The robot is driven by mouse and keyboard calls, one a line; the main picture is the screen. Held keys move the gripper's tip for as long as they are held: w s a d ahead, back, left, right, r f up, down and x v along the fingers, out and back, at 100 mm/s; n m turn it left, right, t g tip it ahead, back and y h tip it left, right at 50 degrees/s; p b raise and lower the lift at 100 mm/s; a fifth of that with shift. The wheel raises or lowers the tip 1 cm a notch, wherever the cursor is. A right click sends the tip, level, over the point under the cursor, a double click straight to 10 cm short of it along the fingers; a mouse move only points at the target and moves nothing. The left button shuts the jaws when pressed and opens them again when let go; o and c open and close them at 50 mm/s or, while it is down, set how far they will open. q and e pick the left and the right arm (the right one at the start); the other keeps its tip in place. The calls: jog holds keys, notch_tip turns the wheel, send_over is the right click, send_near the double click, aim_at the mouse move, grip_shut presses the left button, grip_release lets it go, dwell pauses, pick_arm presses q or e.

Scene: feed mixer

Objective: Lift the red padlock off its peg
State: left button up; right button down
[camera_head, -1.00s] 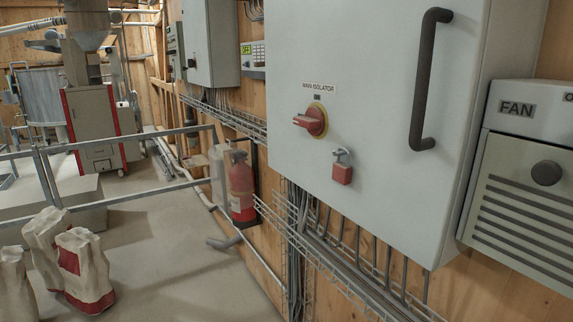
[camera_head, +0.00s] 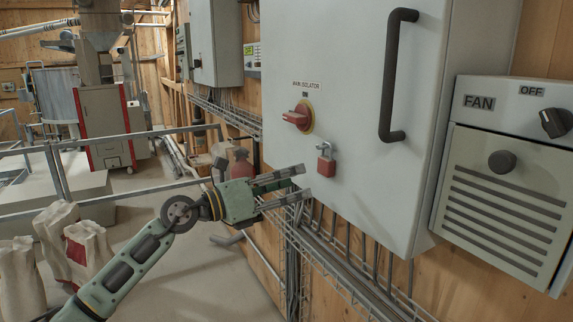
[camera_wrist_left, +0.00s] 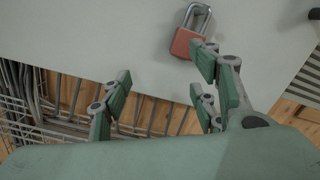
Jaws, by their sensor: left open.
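The red padlock (camera_head: 325,164) with its silver shackle hangs on the front of the grey cabinet, below and right of the red isolator switch (camera_head: 298,117). The peg itself is too small to make out. My left gripper (camera_head: 304,183) is open and empty, left of the padlock and a little lower, its fingers pointing right toward it. My right gripper is not in view.
The grey cabinet (camera_head: 350,60) has a dark handle (camera_head: 392,75). A FAN box (camera_head: 505,170) is to its right. Wire cable trays (camera_head: 340,265) run below the cabinet.

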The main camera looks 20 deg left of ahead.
aim_at(318, 157)
pick_arm(q)
jog(key=s+d+r+m, duration=0.1)
jog(key=s+r+m, duration=0.35)
jog(key=r, duration=0.25)
jog(key=shift+f+p+x, duration=0.15)
jog(key=shift+p+x, duration=0.5)
jog(key=shift+x, duration=0.75)
jog(key=shift+f+p+x, duration=0.2)
jog(key=shift+p+x, duration=0.45)
jog(key=shift+x, duration=0.75)
jog(key=shift+f+p+x, duration=0.15)
jog(key=shift+p+x, duration=0.5)
jog(key=shift+x, duration=0.75)
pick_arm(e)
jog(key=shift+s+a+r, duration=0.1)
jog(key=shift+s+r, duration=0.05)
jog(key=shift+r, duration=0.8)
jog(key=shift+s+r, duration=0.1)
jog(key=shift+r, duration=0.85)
pick_arm(q)
jog(key=shift+w+a, duration=0.15)
jog(key=shift+a, duration=0.05)
jog(key=shift+r, duration=0.1)
jog(key=c, duration=1.3)
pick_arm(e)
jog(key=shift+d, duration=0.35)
